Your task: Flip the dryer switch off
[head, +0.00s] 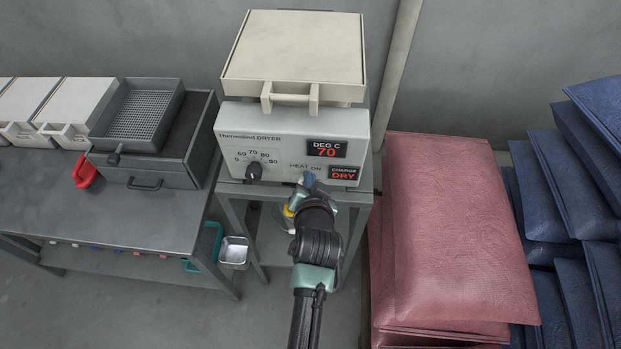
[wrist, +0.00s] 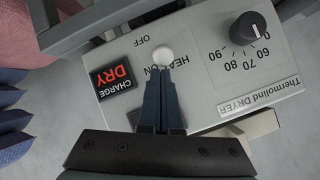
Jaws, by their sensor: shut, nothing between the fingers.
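The dryer (head: 230,135) is a pale box with a beige lidded top, standing on a small grey stand. Its front has a black dial, a "DEG C 70" display (head: 327,149) and a "CHARGE DRY" panel (head: 343,174), both with red lettering. In the wrist view the dryer front (wrist: 205,75) appears upside down. The switch (wrist: 163,54) shows a round white tip between the "HEAT ON" and "OFF" labels. My gripper (wrist: 161,80) is shut and empty, its fingertips right at the switch; contact is unclear. In the head view my gripper (head: 307,181) hides the switch.
A grey bench (head: 120,215) with a perforated tray (head: 140,115), pale boxes and a red item stands to the left. Pink sacks (head: 455,230) and blue sacks (head: 560,190) are stacked to the right. A small metal pan (head: 234,252) hangs beside the stand.

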